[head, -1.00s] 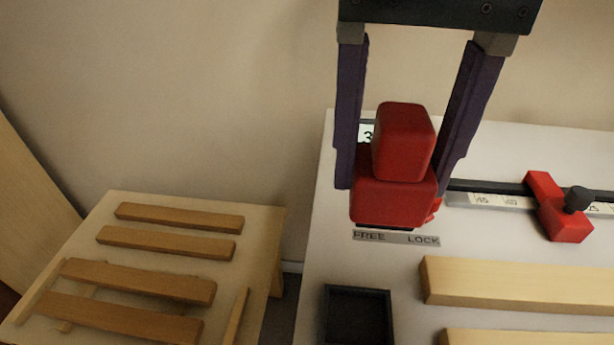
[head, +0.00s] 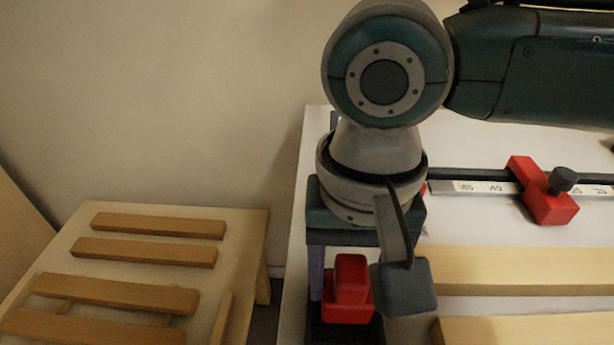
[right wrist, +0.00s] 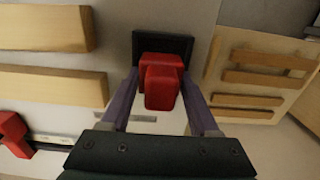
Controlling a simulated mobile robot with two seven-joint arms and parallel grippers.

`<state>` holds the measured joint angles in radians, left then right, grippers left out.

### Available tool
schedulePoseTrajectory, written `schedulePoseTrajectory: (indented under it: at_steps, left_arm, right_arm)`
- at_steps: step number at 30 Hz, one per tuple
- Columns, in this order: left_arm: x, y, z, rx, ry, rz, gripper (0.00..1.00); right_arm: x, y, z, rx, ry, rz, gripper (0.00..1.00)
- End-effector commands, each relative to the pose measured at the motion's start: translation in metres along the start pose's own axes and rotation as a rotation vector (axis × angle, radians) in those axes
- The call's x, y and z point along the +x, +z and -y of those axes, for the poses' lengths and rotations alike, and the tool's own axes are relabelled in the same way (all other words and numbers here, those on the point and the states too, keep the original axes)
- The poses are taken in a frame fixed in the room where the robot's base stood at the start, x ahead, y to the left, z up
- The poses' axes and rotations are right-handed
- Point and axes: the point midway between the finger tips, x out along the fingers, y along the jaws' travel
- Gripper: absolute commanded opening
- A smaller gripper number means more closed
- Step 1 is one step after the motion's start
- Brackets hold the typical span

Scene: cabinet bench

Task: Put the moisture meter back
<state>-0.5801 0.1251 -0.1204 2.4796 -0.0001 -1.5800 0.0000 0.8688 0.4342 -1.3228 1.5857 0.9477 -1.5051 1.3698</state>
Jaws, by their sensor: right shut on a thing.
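The moisture meter, a red two-block body (head: 348,288), is held between the purple fingers of my right gripper (head: 343,300). The right wrist view shows the red body (right wrist: 163,85) with a finger on each side, and the gripper (right wrist: 161,76) shut on it. The meter is over or at the dark square tray (right wrist: 143,38); I cannot tell whether it touches the tray floor. In the head view my right wrist hides part of the meter and tray. My left gripper is not in view.
A red stop block with a dark knob (head: 541,190) sits on the ruled rail (head: 475,187). Pale wooden boards (head: 520,270) lie right of the tray. A low table with several wooden slats (head: 145,253) stands at the left, across a gap.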

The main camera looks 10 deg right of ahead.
Motion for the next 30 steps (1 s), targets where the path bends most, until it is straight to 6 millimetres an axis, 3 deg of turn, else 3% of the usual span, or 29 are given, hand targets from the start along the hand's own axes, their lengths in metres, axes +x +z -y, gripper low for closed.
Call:
schedulePoseTrajectory:
  at_steps: [13, 14, 22, 30]
  left_arm:
    - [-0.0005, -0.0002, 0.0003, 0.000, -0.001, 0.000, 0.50]
    - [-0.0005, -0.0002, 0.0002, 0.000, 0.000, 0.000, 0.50]
    - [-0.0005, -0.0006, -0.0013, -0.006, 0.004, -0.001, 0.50]
    - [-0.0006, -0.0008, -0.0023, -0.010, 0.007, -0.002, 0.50]
  right_arm:
    - [0.0067, 0.0003, 0.0006, 0.001, -0.001, 0.001, 0.00]
    - [0.0073, 0.0003, 0.0004, 0.000, -0.001, 0.001, 0.63]
    - [0.0068, 0.0000, 0.0002, 0.000, 0.000, 0.000, 0.92]
    - [0.0046, -0.0005, 0.0002, 0.000, -0.001, -0.001, 0.92]
